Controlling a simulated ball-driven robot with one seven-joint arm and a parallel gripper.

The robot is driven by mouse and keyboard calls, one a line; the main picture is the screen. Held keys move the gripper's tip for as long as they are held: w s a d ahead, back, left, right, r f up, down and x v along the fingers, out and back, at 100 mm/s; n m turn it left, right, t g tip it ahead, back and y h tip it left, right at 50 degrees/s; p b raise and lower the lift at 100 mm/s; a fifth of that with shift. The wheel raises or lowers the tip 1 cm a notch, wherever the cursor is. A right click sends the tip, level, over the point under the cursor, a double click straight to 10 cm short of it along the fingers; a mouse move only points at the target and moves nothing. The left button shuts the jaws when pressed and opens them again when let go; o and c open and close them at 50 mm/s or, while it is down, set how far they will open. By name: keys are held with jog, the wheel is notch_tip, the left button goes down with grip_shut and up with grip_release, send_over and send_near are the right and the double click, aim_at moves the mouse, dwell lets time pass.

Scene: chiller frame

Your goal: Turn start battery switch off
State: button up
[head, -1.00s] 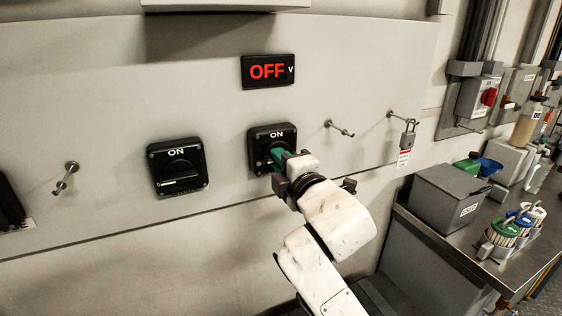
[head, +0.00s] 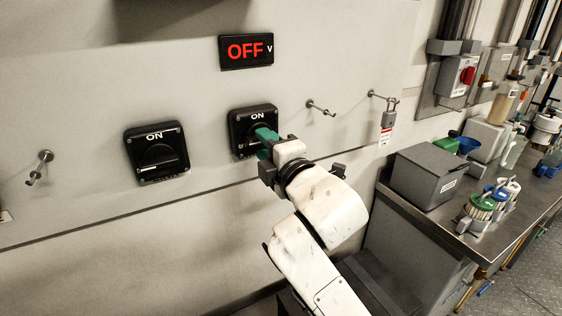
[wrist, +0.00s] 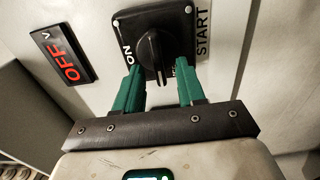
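The start battery switch (head: 237,131) is a black square plate with a round black knob on the grey panel, marked ON at its top. In the wrist view its knob (wrist: 155,48) shows with a ridged handle, and a START label (wrist: 203,32) stands beside the plate. The handle lies across the panel, sideways to the ON mark. My gripper (head: 264,141) has green fingers and is in front of the switch. In the wrist view my gripper (wrist: 160,68) is open, a finger on each side of the handle, with gaps on both sides.
A second black switch (head: 157,153), marked ON, is to the left. A display (head: 246,51) above reads OFF in red. Metal pegs stick out, one holding a padlock (head: 388,118). A bench with a grey box (head: 425,176) and bottles stands at the right.

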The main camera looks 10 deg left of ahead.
jog(key=b+v, duration=0.1)
jog(key=v, duration=0.7)
jog(key=shift+s+d, duration=0.2)
jog(key=shift+s, duration=0.1)
jog(key=s+d+f+m+g+h, duration=0.2)
jog(key=s+d+f+m, duration=0.3)
jog(key=f, duration=0.4)
jog(key=s+d+f+m+g+h, duration=0.25)
jog(key=d+f+m, duration=0.35)
jog(key=f, duration=0.3)
jog(key=s+d+f+m+g+h, duration=0.25)
jog(key=d+f+m, duration=0.3)
jog(key=f, duration=0.35)
jog(key=s+d+f+m+g+h, duration=0.1)
jog(key=s+d+f+m+g, duration=0.1)
jog(key=s, duration=0.6)
jog(key=s+d+f+m+g+h, duration=0.1)
jog(key=s+d+f+m+g, duration=0.1)
jog(key=s+d+f+m, duration=0.2)
jog(key=s+d+f+m+g+h, duration=0.1)
jog(key=s+d+f+m+g, duration=0.2)
jog(key=s+d+f, duration=0.5)
jog(key=s, duration=0.6)
jog(key=shift+d, duration=0.25)
